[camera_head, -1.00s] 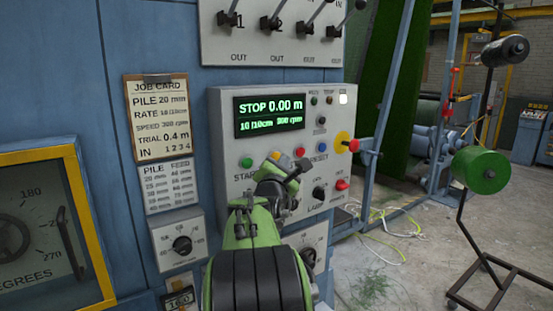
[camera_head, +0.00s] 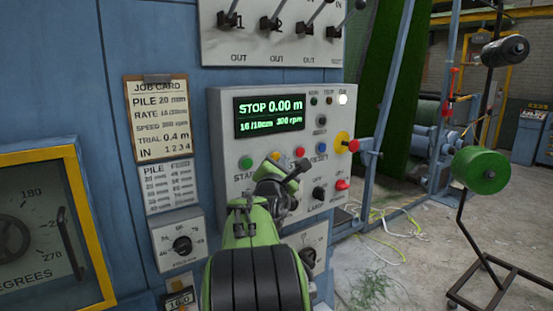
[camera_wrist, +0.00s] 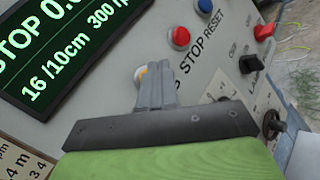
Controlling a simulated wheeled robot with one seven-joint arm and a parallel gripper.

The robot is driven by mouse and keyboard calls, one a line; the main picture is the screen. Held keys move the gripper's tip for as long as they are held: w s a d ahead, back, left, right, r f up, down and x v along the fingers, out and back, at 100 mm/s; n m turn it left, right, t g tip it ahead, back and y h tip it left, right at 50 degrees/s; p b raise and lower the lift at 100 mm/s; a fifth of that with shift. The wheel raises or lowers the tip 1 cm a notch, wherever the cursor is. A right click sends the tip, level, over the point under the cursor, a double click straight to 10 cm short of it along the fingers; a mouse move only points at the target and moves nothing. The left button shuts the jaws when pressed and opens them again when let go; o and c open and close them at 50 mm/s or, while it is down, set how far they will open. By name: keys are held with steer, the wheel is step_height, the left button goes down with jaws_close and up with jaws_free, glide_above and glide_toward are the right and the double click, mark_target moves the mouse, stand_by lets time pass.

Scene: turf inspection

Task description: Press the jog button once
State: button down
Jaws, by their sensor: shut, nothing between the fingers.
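A yellow button (camera_head: 276,155) sits in the button row of the grey control panel (camera_head: 222,120), between a green and a red button. Its label is hidden, so I cannot read whether it says jog. In the wrist view the yellow button (camera_wrist: 140,74) shows only as a sliver behind the fingertips. My gripper (camera_wrist: 157,68) is shut and empty, its fingers pointing at the panel right over that button. I cannot tell whether the tips touch it. In the head view my wrist hides the fingertips. The green display (camera_head: 268,114) reads STOP 0.00 m, 16/10cm, 300 rpm.
Close by are the red stop button (camera_wrist: 179,38), the blue reset button (camera_wrist: 204,6) and the green start button (camera_head: 246,162). A red mushroom knob on a yellow ring (camera_head: 342,143) juts out at the panel's right. Levers (camera_head: 275,24) hang above.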

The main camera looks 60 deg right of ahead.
steer(key=shift+w+d, duration=0.2)
steer(key=shift+w, duration=0.1)
steer(key=shift+w+d+p, duration=0.2)
steer(key=shift+w+p, duration=0.1)
steer(key=shift+w, duration=0.2)
stand_by(0.6)
steer(key=shift+s, duration=0.1)
steer(key=shift+s+a+b, duration=0.4)
steer(key=shift+s+a, duration=0.05)
steer(key=shift+s, duration=0.3)
steer(key=s, duration=0.1)
steer(key=s+a+b, duration=0.1)
steer(key=s, duration=0.1)
steer(key=s+a, duration=0.1)
steer(key=shift+s+a+b, duration=0.1)
steer(key=shift+s+b, duration=0.15)
steer(key=shift+b, duration=0.15)
steer(key=shift+w, duration=0.1)
stand_by(0.7)
